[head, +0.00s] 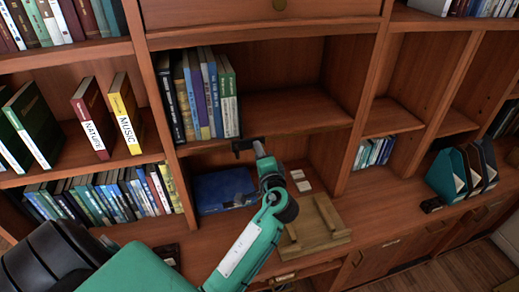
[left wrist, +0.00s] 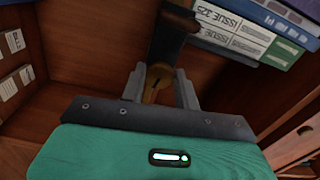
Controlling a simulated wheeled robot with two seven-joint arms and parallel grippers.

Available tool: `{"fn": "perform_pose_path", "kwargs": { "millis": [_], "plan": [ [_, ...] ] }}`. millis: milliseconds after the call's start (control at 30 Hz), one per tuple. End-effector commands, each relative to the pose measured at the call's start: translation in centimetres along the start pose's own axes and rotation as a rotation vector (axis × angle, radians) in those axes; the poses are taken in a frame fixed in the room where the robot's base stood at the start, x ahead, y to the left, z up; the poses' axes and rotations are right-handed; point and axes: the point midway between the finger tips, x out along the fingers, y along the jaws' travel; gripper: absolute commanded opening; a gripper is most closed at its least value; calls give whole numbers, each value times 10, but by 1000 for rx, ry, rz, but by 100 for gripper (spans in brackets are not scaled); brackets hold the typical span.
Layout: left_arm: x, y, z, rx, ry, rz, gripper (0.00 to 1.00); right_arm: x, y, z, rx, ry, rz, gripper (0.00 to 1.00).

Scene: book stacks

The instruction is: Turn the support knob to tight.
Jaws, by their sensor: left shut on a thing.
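A dark support bracket (head: 243,146) sits at the front edge of the middle shelf, beside the upright books. In the left wrist view the dark bracket (left wrist: 172,38) runs up from a small brass-brown knob (left wrist: 152,95). My left gripper (head: 257,148) reaches up to the bracket from below. In the left wrist view its two grey fingers (left wrist: 159,84) stand on either side of the knob and are shut on it. The knob is hidden in the head view. My right gripper is in neither view.
Upright books (head: 205,95) stand left of the bracket; the shelf to its right is bare. Below are a blue box (head: 222,190) and a wooden stand (head: 313,222) on the counter. Teal and dark file holders (head: 450,172) stand at right.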

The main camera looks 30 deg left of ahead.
Motion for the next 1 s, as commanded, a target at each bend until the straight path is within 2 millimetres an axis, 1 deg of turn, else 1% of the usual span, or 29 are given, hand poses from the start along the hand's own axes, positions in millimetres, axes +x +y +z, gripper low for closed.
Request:
{"fn": "perform_pose_path", "kwargs": {
  "millis": [33, 100, 400, 700, 1000],
  "plan": [
    [0, -3, 0, 41, 1, 2, 8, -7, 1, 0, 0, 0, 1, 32],
    [0, -3, 0, 97, 0, 2, 8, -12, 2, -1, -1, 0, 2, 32],
    [0, -2, -1, 277, 1, 1, 8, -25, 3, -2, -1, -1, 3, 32],
    [0, -1, -1, 353, 1, 0, 8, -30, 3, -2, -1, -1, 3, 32],
    [0, 0, 0, 361, 1, 1, 8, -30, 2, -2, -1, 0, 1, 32]
  ]
}}
